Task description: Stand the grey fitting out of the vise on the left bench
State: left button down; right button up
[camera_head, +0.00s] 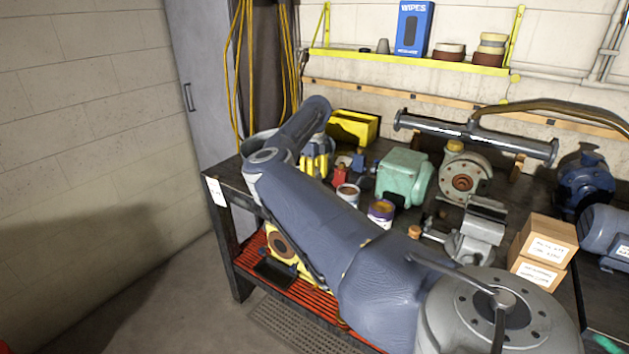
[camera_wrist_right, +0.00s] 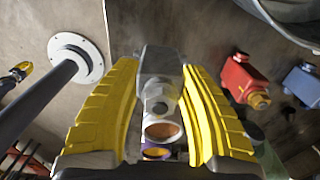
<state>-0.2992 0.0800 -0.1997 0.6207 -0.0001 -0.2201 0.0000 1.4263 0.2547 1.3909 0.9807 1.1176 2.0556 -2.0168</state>
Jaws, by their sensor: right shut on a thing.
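My right gripper (camera_head: 314,166) has yellow fingers and is over the left end of the dark bench (camera_head: 228,185). In the right wrist view, the gripper (camera_wrist_right: 162,100) is shut on the grey fitting (camera_wrist_right: 158,72), a blocky metal piece between the two fingers. In the head view the fitting is hidden by my arm and fingers. I cannot tell whether its base touches the bench. The vise (camera_head: 478,236) stands at the right, away from the gripper, and no fitting shows in its jaws. My left gripper is not in view.
Right of the gripper are a red fitting (camera_head: 339,176), a blue fitting (camera_head: 358,163) and two open cans (camera_head: 347,192) (camera_head: 381,212). A yellow bin (camera_head: 352,128) is behind. Cardboard boxes (camera_head: 546,243) stand right of the vise.

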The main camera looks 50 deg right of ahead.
jog(key=shift+f, duration=1.95)
jog(key=shift+f, duration=0.15)
jog(key=o, duration=1.3)
jog(key=shift+o, duration=0.2)
